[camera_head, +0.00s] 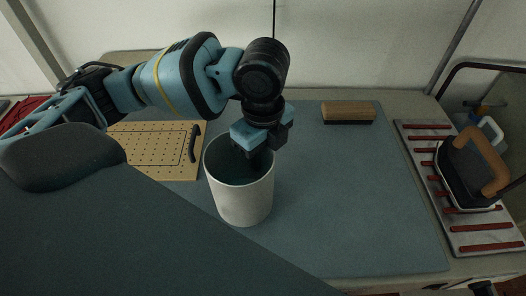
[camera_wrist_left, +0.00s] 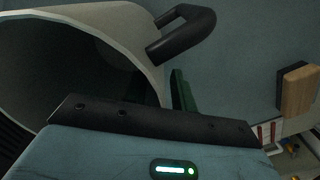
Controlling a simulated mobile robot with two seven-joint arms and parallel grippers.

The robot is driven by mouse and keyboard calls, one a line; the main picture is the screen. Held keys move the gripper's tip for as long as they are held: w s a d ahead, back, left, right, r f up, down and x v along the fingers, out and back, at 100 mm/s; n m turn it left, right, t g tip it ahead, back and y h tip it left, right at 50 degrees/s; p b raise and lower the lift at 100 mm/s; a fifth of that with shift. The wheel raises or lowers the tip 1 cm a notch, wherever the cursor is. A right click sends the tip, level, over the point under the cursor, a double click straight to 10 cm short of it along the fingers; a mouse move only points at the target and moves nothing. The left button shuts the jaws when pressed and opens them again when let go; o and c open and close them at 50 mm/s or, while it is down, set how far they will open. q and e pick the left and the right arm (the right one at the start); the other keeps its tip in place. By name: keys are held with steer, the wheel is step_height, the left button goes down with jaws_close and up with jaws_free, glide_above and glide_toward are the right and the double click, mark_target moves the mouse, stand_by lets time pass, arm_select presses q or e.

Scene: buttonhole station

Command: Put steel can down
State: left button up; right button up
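The steel can (camera_head: 241,195) is a pale grey, open-topped cylinder with a dark handle (camera_head: 193,143) on its left. It stands upright over the blue-grey mat (camera_head: 345,200); I cannot tell whether its base touches the mat. My left gripper (camera_head: 262,147) is at the can's far right rim, shut on its wall. In the left wrist view the can's rim and wall (camera_wrist_left: 128,50) lie against the gripper, with a green finger (camera_wrist_left: 182,90) outside the wall. My right gripper is not in view.
A perforated tan board (camera_head: 150,150) lies left of the can. A wooden brush (camera_head: 347,112) is at the mat's back edge. An iron (camera_head: 470,170) rests on a red-striped rack (camera_head: 480,237) at the right. The mat right of the can is clear.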

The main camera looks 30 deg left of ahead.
arm_select(q)
steer(key=shift+r, duration=0.1)
